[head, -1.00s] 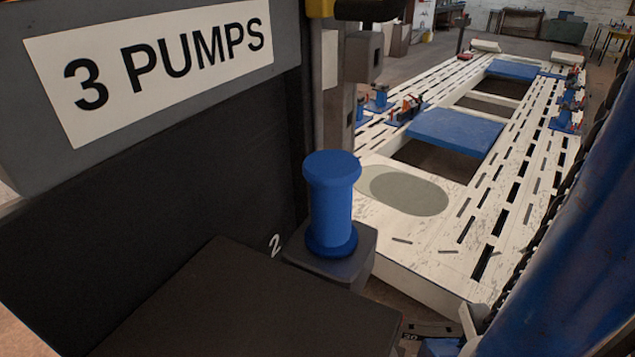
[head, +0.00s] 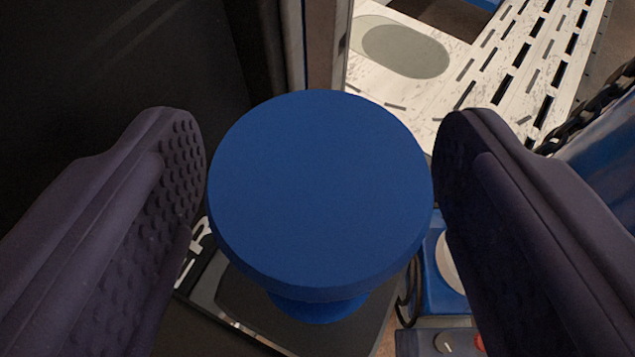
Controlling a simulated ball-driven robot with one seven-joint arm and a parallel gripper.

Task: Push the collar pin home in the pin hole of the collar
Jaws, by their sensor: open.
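A blue spool-shaped piece (head: 318,185), which seems to be the collar pin, stands in the middle of the view. I look down on its broad round head; part of a lower flange shows beneath. My gripper (head: 320,150) is open, with one dark, ribbed finger on each side of the head. The fingers' edges nearly meet the head's outline; I cannot tell whether they touch. The pin's foot is hidden by its head. I cannot make out the collar or its pin hole.
A dark panel (head: 110,60) fills the left. A white slotted frame bench (head: 440,80) lies at the upper right, with a chain (head: 600,100) and a blue post (head: 605,165) beside it. A blue box (head: 438,270) sits low at the right, partly behind my finger.

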